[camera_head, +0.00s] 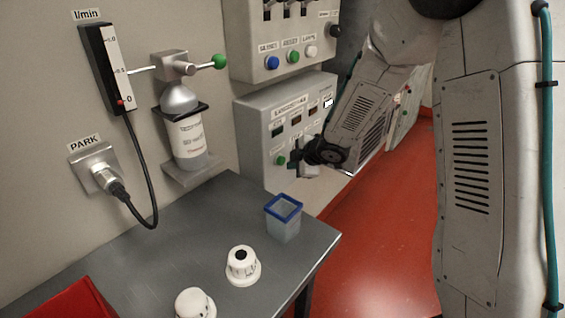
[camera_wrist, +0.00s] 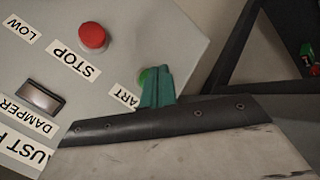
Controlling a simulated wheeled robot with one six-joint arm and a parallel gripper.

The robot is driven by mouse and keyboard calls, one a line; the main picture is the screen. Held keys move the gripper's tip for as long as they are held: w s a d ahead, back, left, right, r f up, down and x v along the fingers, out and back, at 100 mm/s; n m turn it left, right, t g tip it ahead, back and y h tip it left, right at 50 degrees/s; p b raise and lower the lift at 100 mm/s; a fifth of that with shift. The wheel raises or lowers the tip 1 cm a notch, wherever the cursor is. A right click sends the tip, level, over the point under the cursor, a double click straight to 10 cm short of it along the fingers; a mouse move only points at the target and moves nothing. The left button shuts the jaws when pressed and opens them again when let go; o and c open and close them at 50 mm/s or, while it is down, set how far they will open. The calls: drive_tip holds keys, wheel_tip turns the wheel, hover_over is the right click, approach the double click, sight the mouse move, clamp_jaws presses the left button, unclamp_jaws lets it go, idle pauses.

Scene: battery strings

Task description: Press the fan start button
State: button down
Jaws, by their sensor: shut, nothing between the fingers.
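The wrist view shows a grey panel with a green button (camera_wrist: 146,77), partly hidden behind my gripper (camera_wrist: 160,70). The label beside the button (camera_wrist: 125,97) is partly covered and reads "ART". A red button (camera_wrist: 93,37) with a STOP label sits to the upper left. A cut-off label at the lower left reads "UST F". My gripper is shut and empty, its teal fingertips overlapping the right side of the green button. I cannot tell whether they touch it. In the head view my wrist (camera_head: 325,155) is in front of the wall boxes, and the fingertips are not clear.
A dark switch (camera_wrist: 41,97) with a DAMPER label sits on the same panel. In the head view, a grey table (camera_head: 150,240) carries a blue-rimmed cup (camera_head: 284,222) and white-capped items (camera_head: 242,266). Wall boxes with buttons (camera_head: 285,120) stand behind. Red floor (camera_head: 375,240) is clear at right.

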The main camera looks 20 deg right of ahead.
drive_tip(key=shift+w+a, duration=0.25)
drive_tip(key=shift+w, duration=0.1)
drive_tip(key=shift+w+a, duration=0.45)
drive_tip(key=shift+w, duration=0.1)
idle(0.9)
idle(0.4)
drive_tip(key=shift+s+d, duration=0.7)
drive_tip(key=shift+s, duration=0.2)
drive_tip(key=s+d, duration=0.1)
drive_tip(key=s, duration=0.1)
drive_tip(key=s+d, duration=0.2)
idle(0.7)
